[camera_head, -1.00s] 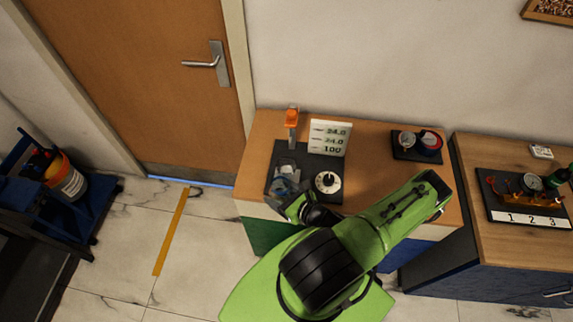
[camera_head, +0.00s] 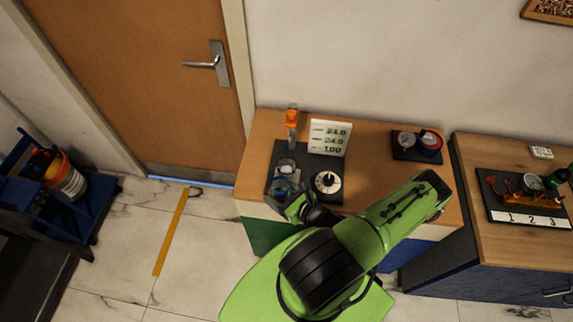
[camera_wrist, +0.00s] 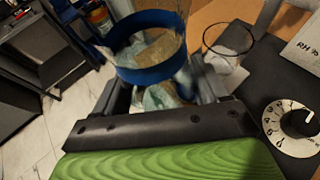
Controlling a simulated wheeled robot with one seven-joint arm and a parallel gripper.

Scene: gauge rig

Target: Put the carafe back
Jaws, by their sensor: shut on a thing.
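The carafe (camera_wrist: 150,48) is clear glass with a blue band. In the wrist view it stands between the two dark fingers of my gripper (camera_wrist: 160,88), which is shut on it. In the head view the carafe (camera_head: 286,187) shows small at the front left of a dark board (camera_head: 326,166), partly hidden by my gripper (camera_head: 293,203). I cannot tell whether its base touches the board. A smaller clear glass (camera_wrist: 228,50) stands on the board just to the right of the carafe in the wrist view.
A white dial with a black knob (camera_head: 327,182) sits on the board right of the carafe. Behind it stand a white card with numbers (camera_head: 329,138) and an orange-topped post (camera_head: 292,122). Bare wood (camera_head: 371,165) lies to the right, before a small gauge set (camera_head: 417,146).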

